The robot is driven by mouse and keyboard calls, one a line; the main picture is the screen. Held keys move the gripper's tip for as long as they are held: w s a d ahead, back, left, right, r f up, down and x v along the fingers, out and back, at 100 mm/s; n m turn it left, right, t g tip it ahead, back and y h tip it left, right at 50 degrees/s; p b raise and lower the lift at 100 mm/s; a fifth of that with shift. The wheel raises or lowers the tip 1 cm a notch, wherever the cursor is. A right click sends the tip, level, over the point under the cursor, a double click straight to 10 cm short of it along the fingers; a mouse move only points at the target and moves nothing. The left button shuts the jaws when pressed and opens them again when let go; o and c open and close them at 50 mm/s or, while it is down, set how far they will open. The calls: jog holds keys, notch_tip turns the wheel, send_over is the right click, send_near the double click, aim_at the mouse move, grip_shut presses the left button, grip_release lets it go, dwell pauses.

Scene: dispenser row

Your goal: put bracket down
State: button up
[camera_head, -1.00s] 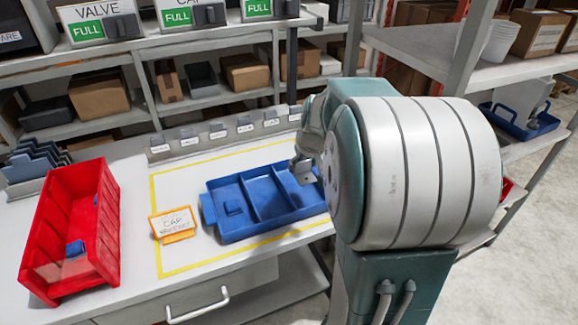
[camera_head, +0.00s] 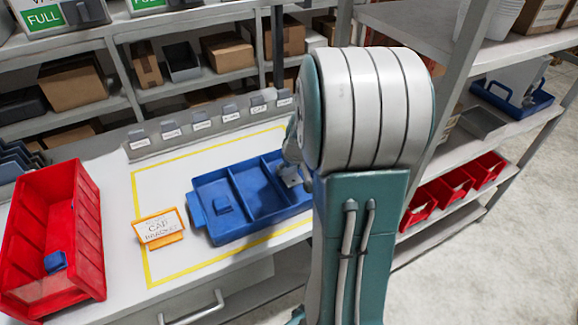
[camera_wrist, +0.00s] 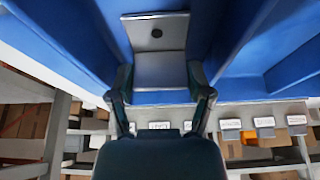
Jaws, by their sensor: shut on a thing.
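My gripper (camera_wrist: 160,76) is shut on a grey metal bracket (camera_wrist: 157,36), a bent plate with a round hole. In the wrist view, the bracket lies between the blue walls of a tray compartment. In the head view, the bracket (camera_head: 291,177) is at the right compartment of the blue tray (camera_head: 238,234); I cannot tell whether it touches the floor. An orange-framed card (camera_head: 159,229) reading "CAP" and "BRACKET" stands left of the tray. My arm hides the tray's right end.
A red bin (camera_head: 55,235) with a blue piece inside stands at the left of the table. A row of labelled grey holders (camera_head: 200,122) lines the back. Yellow tape frames the tray area. A shelf with red bins (camera_head: 452,185) stands at the right.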

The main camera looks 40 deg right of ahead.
jog(key=shift+a+f, duration=0.1)
jog(key=o, duration=0.9)
jog(key=shift+a, duration=0.1)
jog(key=shift+r, duration=0.25)
jog(key=v, duration=1.2)
jog(key=s+a+r+n, duration=0.1)
jog(key=s+a, duration=0.3)
jog(key=a, duration=0.3)
jog(key=s+a+r+n+t, duration=0.1)
jog(key=s+a+r, duration=0.1)
jog(key=a, duration=0.6)
jog(key=s+a+r+n+y, duration=0.1)
jog(key=s+a, duration=0.4)
jog(key=a, duration=0.2)
jog(key=shift+s+a+r, duration=0.35)
jog(key=shift+a+r, duration=0.05)
